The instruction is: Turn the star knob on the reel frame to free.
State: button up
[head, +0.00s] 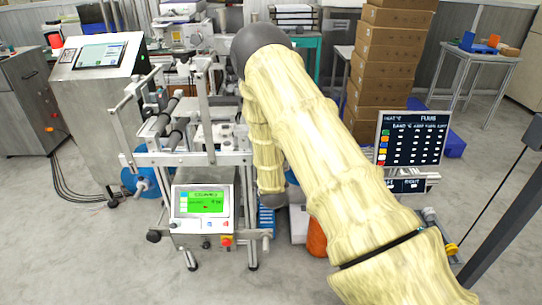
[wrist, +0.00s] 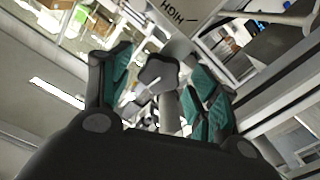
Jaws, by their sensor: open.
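A dark grey star knob (wrist: 157,73) on a pale shaft shows in the wrist view. It sits between the two green-padded fingers of my gripper (wrist: 161,66), which are open, with visible gaps on both sides. I see no contact with the knob. The metal reel frame (head: 190,158) stands left of centre in the head view, with rollers and a control box with a green screen (head: 205,201). In the head view my arm covers the frame's right side and my gripper is hidden. I cannot make out the star knob there.
A plate marked HIGH (wrist: 180,17) is beyond the knob in the wrist view. A grey console (head: 98,110) stands left of the frame. Stacked cartons (head: 388,60) and a dark display board (head: 411,138) are to the right. The floor at front left is clear.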

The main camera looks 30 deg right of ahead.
jog(key=v, duration=1.2)
jog(key=shift+f, duration=0.15)
dwell(0.3)
